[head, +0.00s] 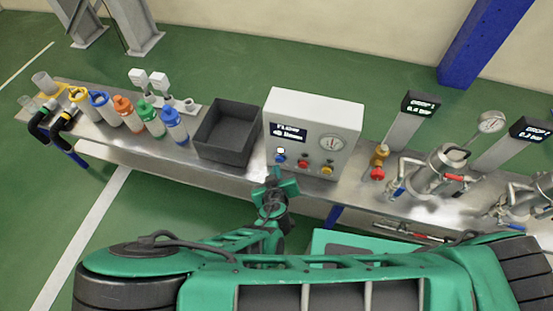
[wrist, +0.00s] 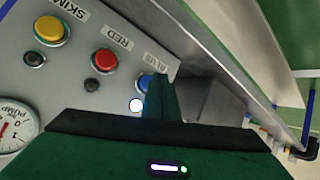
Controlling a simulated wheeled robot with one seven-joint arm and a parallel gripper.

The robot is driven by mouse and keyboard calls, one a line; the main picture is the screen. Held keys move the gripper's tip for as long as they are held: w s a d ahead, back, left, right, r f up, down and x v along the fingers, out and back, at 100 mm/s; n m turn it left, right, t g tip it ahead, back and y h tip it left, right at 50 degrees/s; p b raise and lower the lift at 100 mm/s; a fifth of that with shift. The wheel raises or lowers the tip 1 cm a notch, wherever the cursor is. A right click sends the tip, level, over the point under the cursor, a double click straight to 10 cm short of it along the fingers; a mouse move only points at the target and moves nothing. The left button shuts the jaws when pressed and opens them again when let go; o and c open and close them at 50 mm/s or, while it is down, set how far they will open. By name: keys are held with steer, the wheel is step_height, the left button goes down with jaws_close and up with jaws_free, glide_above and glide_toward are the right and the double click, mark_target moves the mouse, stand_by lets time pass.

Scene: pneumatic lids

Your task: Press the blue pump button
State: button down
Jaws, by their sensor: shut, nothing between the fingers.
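The blue pump button (head: 279,158) is the leftmost of the buttons on the front of a white control box (head: 318,112). In the wrist view the blue button (wrist: 145,82) shows beside my fingers, partly covered by them. A small indicator (wrist: 137,105) by it glows white; the ones by red and yellow are dark. My gripper (head: 274,178) is shut and empty, close in front of the box just below the blue button. In the wrist view its closed fingers (wrist: 160,90) overlap the button's edge; I cannot tell whether they touch it.
A red button (wrist: 103,62) and a yellow button (wrist: 50,30) sit in line with the blue one. A dark grey bin (head: 228,130) stands left of the box, with several colored bottles beyond. A brass valve (head: 379,158) and metal vessels (head: 441,168) stand to the right.

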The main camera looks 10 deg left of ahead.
steer(key=shift+w, duration=0.85)
stand_by(1.5)
steer(key=shift+s, duration=0.9)
steer(key=shift+s, duration=0.1)
steer(key=s, duration=0.4)
steer(key=shift+s+a, duration=0.2)
steer(key=shift+s, duration=0.2)
stand_by(0.4)
